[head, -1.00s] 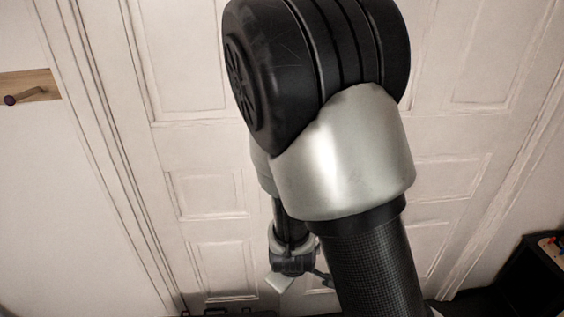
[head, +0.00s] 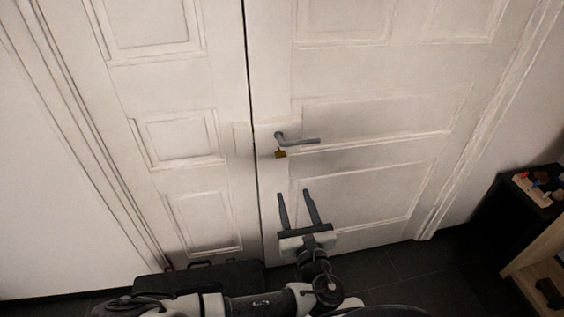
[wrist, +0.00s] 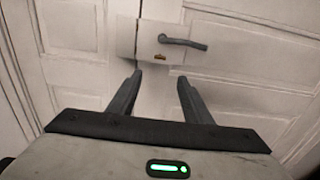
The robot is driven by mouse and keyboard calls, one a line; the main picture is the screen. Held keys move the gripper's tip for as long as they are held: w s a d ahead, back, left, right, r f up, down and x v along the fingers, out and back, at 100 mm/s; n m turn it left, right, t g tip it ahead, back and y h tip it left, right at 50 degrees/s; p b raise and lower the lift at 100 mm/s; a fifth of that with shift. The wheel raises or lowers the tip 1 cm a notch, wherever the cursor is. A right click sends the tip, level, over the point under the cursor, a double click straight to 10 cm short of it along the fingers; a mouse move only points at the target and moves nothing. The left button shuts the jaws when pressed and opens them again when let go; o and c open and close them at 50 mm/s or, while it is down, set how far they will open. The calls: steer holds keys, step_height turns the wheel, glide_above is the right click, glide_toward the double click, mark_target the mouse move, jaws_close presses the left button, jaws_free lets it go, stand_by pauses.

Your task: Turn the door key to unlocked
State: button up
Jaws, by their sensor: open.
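The door key (head: 280,154) is a small brass-coloured piece just below the grey lever handle (head: 298,140) on the white door's right leaf (head: 350,110). In the wrist view the key (wrist: 161,57) shows small and roughly horizontal on the lock plate, below and left of the handle (wrist: 185,43). My gripper (head: 296,194) is open and empty, below the key in the head view, with its fingers pointing up toward it. In the wrist view my fingertips (wrist: 160,78) lie apart, with the key beyond them near their middle. Nothing touches the key.
The left door leaf (head: 180,90) is beside a narrow dark gap. A black case (head: 215,277) lies on the dark tiled floor at the door's foot. A shelf (head: 535,200) with small coloured items stands at the right. The space before the key is clear.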

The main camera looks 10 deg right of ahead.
steer(key=b, duration=0.7)
glide_toward(282, 157)
steer(key=w+b, duration=0.1)
steer(key=w, duration=0.8)
steer(key=shift+w+f, duration=0.1)
steer(key=shift+w, duration=0.05)
steer(key=c, duration=1.1)
steer(key=shift+o, duration=0.2)
